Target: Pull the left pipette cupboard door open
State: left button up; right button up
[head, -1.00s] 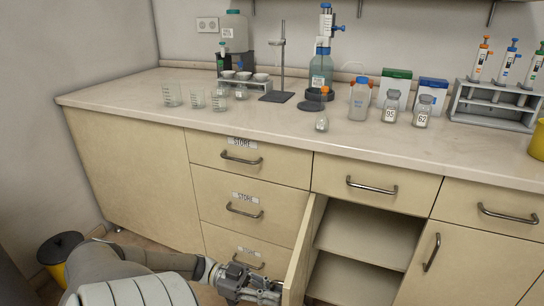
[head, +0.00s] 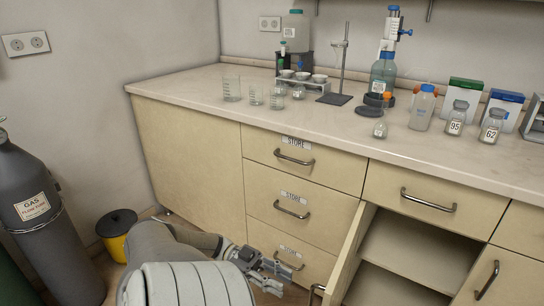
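The left pipette cupboard door (head: 350,256) stands swung open, seen nearly edge-on. The open cupboard (head: 420,248) shows a shelf and a bare interior. The door's dark handle (head: 314,291) shows at the bottom, on the door's outer face. My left gripper (head: 280,279) is just left of the handle, in front of the lowest STORE drawer. Its two fingers look spread, with nothing between them, and a small gap separates them from the handle. My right gripper is not in view.
STORE drawers (head: 291,203) are shut left of the cupboard. The closed neighbouring door (head: 508,279) is to its right. The countertop (head: 200,85) carries beakers, bottles and a stand. A gas cylinder (head: 45,225) and a yellow bin (head: 117,243) stand at the left.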

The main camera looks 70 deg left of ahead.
pick_arm(q)
jog(key=shift+v, duration=1.2)
